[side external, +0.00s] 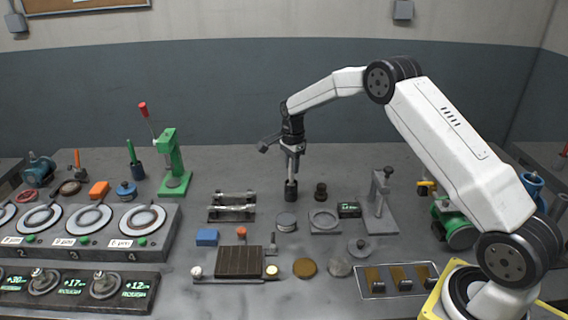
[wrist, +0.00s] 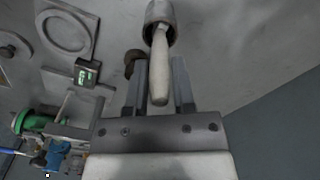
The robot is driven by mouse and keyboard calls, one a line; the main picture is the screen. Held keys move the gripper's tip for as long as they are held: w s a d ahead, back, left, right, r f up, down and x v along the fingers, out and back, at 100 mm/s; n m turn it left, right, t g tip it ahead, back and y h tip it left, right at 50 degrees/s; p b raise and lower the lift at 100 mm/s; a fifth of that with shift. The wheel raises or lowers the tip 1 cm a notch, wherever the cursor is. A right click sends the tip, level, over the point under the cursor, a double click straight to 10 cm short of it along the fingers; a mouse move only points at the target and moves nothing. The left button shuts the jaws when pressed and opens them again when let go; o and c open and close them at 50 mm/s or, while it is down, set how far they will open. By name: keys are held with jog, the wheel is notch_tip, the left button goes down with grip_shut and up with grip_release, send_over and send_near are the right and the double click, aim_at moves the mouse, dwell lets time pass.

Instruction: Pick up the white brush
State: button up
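The white brush (wrist: 160,65) shows a pale, rounded handle in the wrist view. Its far end sits in a dark round holder (wrist: 161,14). In the side view the holder (side external: 291,191) stands on the grey table, below my gripper (side external: 292,155). In the wrist view my gripper (wrist: 161,85) is open, with one finger on each side of the handle's end. Gaps show between the handle and both fingers. The brush's bristles are hidden.
A small dark round part (side external: 321,191) stands just right of the holder and also shows in the wrist view (wrist: 133,61). A grey stand (side external: 380,208) and a small display block (side external: 348,210) are further right. A green press (side external: 172,165) stands left.

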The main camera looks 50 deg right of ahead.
grip_shut()
jog(key=shift+r, duration=0.15)
jog(key=shift+r, duration=4.9)
